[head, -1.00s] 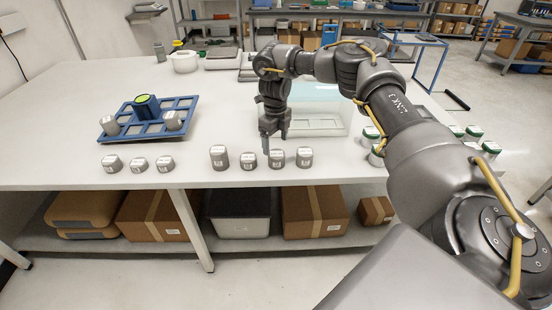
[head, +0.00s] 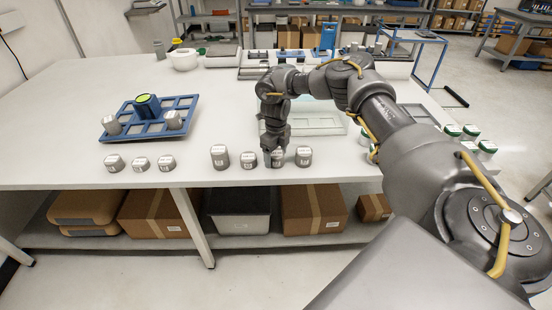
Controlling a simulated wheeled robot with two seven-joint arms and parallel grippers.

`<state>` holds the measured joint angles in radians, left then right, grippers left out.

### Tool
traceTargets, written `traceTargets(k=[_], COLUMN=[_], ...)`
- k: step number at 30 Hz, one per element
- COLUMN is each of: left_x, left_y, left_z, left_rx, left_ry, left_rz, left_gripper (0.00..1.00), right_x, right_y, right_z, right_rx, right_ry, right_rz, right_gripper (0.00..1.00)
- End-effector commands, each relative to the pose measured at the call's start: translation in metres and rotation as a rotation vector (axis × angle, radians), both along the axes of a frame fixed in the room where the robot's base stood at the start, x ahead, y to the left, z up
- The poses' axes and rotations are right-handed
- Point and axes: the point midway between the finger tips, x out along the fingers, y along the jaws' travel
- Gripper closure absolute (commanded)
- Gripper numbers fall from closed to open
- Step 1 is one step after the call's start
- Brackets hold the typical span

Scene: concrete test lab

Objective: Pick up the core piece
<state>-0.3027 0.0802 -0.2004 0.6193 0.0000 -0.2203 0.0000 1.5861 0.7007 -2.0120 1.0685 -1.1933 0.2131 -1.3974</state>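Several short grey labelled cylinders stand in a row near the table's front edge. My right gripper (head: 274,158) points straight down in the middle of this row. Its fingers are at one cylinder, the core piece (head: 278,160), and partly hide it. I cannot tell whether the fingers are closed on it or only around it. Beside it stand a grey cylinder (head: 303,156) on the right and two more, (head: 249,160) and a taller one (head: 220,157), on the left. My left gripper is not in view.
A blue rack (head: 150,128) at the left holds two grey cylinders and a dark cylinder with a green top (head: 147,106). Three grey cylinders (head: 140,164) stand in front of it. A clear tray (head: 318,124) lies behind my gripper. Green-lidded jars (head: 470,132) stand at the right.

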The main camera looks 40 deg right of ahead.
Motion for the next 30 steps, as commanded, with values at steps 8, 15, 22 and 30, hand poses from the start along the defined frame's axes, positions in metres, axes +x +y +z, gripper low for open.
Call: traceTargets(k=[8, 15, 22, 30], left_x=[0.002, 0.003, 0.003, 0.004], left_y=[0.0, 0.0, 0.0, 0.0], left_z=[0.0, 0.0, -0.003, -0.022], left_rx=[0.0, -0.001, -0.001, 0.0], left_ry=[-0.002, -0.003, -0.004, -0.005], left_rz=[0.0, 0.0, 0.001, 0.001], left_gripper=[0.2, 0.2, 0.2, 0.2], right_x=[0.0, 0.0, 0.001, -0.001], right_y=[0.0, 0.0, 0.0, 0.015], right_z=[0.0, 0.001, 0.005, 0.046], right_rx=[0.0, 0.0, 0.001, 0.006], right_ry=[0.0, -0.001, -0.003, -0.006], right_rz=[0.0, 0.0, 0.0, 0.007], right_gripper=[0.63, 0.79, 0.79, 0.79])
